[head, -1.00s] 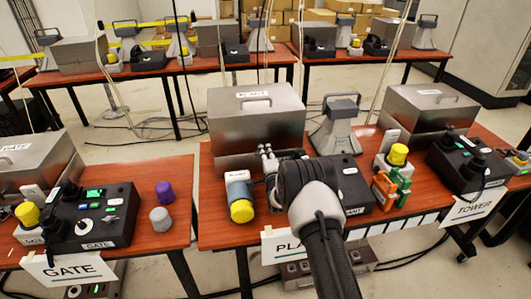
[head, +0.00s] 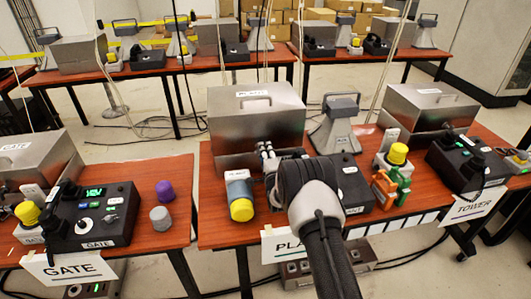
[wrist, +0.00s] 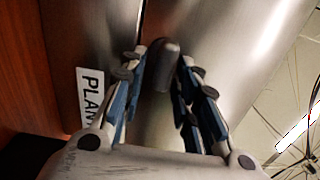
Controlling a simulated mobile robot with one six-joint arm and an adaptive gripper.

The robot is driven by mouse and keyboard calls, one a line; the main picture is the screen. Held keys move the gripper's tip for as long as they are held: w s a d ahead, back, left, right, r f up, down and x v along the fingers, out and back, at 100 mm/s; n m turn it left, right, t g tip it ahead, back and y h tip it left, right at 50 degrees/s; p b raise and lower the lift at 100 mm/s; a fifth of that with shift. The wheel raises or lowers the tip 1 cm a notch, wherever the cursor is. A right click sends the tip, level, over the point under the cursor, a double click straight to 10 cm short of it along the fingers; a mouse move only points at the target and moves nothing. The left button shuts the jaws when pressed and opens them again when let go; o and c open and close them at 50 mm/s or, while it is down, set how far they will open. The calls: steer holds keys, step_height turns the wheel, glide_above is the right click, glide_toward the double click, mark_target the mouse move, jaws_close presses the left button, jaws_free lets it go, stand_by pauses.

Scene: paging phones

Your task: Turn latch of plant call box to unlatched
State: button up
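The plant call box (head: 255,130) is a closed steel box with a PLANT label on its lid, at the back left of the middle table. My gripper (head: 267,152) is at the box's front face, with my arm reaching in from below. In the wrist view, the latch (wrist: 165,70) is a dark rounded knob between the two fingers of my gripper (wrist: 162,62). The fingers are partly open, one on each side of it, and a narrow gap shows at the left. Whether the right finger touches it is unclear. In the head view my gripper hides the latch.
A black phone console (head: 345,180) is close to the right of my gripper, partly behind my arm. A grey horn (head: 336,125) and a yellow-capped beacon (head: 397,155) stand further right.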

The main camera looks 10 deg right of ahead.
stand_by(0.3)
steer(key=s, duration=1.2)
